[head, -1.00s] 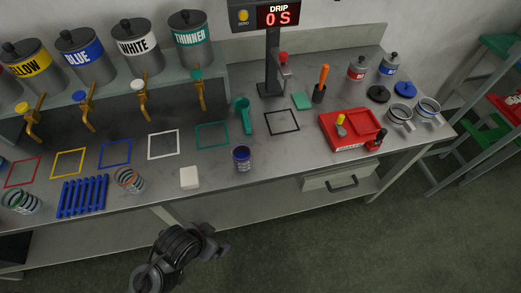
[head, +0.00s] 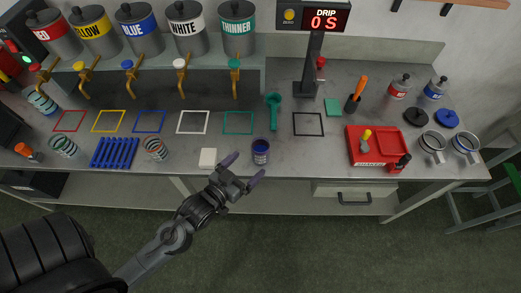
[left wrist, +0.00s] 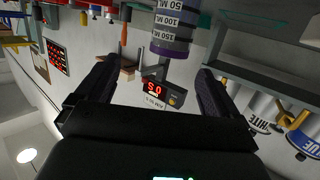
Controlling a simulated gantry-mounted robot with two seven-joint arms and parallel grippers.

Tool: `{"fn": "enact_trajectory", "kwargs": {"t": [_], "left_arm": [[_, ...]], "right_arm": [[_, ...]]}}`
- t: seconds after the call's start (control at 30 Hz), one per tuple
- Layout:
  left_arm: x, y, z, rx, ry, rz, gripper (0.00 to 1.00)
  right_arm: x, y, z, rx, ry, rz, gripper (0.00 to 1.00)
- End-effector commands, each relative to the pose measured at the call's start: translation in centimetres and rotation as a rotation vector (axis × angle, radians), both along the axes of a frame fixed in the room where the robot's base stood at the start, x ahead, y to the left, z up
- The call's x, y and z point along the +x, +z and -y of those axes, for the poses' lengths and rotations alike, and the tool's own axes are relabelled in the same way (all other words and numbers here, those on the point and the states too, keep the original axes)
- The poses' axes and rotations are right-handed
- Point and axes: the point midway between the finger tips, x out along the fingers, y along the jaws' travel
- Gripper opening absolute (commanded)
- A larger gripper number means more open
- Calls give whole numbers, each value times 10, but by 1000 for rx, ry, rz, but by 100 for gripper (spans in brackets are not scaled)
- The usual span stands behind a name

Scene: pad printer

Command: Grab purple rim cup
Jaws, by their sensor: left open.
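The purple rim cup (head: 260,151) stands on the bench near its front edge, dark purple-blue in the head view. In the left wrist view the cup (left wrist: 172,38) shows grey volume markings and a purple band, at the top of the picture beyond the fingers. My left gripper (head: 243,169) is open and empty, just in front of the cup at the bench edge. Its two spread fingers also show in the left wrist view (left wrist: 155,75), with the cup apart from them. My right gripper is not in view.
A white block (head: 208,158) sits left of the cup. An orange-rimmed cup (head: 156,148) and a blue rack (head: 115,153) stand further left. A red tray (head: 393,145) is to the right.

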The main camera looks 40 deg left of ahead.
Motion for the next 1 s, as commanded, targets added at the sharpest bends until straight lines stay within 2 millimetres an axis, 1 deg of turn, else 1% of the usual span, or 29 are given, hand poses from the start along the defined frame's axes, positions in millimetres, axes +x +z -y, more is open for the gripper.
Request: {"fn": "enact_trajectory", "kwargs": {"t": [0.03, 0.13, 0.2, 0.5, 0.77, 0.87, 1.0], "left_arm": [[-3, 4, -6, 4, 12, 21, 95], [-5, 5, -15, 14, 28, 49, 95], [-2, 3, -19, 17, 36, 52, 95], [35, -5, -24, 19, 38, 52, 95], [48, -7, -25, 19, 37, 50, 95], [58, -9, -24, 18, 38, 51, 95], [77, -12, -23, 19, 38, 51, 95]], "right_arm": [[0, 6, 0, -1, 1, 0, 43], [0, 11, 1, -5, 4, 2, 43], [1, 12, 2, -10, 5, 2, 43], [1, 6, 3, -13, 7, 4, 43], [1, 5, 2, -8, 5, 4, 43], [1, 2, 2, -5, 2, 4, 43], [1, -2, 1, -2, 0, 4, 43]]}}
